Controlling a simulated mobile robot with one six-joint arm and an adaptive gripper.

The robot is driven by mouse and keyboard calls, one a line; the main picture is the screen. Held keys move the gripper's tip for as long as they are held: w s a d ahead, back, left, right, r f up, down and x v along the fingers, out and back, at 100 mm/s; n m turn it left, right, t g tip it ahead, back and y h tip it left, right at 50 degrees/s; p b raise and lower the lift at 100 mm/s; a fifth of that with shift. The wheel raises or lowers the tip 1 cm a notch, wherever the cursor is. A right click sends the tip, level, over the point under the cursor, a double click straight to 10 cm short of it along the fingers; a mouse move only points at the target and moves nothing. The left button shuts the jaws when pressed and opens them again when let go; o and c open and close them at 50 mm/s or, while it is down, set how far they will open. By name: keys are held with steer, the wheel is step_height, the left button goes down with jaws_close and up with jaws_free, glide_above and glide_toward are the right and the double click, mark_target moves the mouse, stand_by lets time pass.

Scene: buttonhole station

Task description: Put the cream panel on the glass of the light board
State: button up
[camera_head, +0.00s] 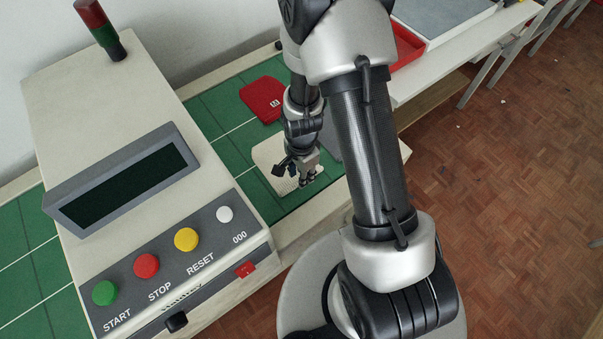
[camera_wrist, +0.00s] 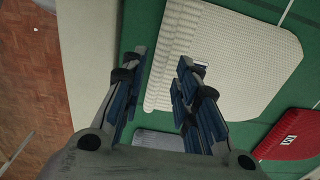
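The cream panel (camera_head: 268,158) lies flat on the green mat, a ribbed sheet with rounded corners. In the wrist view the cream panel (camera_wrist: 235,55) fills the upper middle, with a small dark-and-white label partly hidden by a finger. My gripper (camera_head: 309,180) is low at the panel's right edge in the head view. In the wrist view my gripper (camera_wrist: 162,60) is open with nothing held; one finger shows over green mat and the other over the panel. Contact cannot be told. A grey glass-like plate in a pale frame, apparently the light board (camera_head: 440,14), is at the top right.
A red panel (camera_head: 262,99) and a partly hidden grey panel (camera_head: 331,140) lie beside the cream one. A machine with buttons (camera_head: 150,170) stands left. A red tray (camera_head: 404,48) is next to the light board. The parquet floor (camera_head: 510,190) is open at right.

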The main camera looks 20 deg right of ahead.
steer(key=shift+f, duration=0.15)
steer(key=shift+f+b, duration=0.75)
steer(key=shift+f, duration=0.3)
steer(key=shift+r, duration=0.1)
steer(key=shift+c, duration=0.4)
jaws_close()
steer(key=shift+r, duration=0.1)
stand_by(0.4)
steer(key=shift+r+p, duration=1.9)
steer(key=shift+r, duration=0.55)
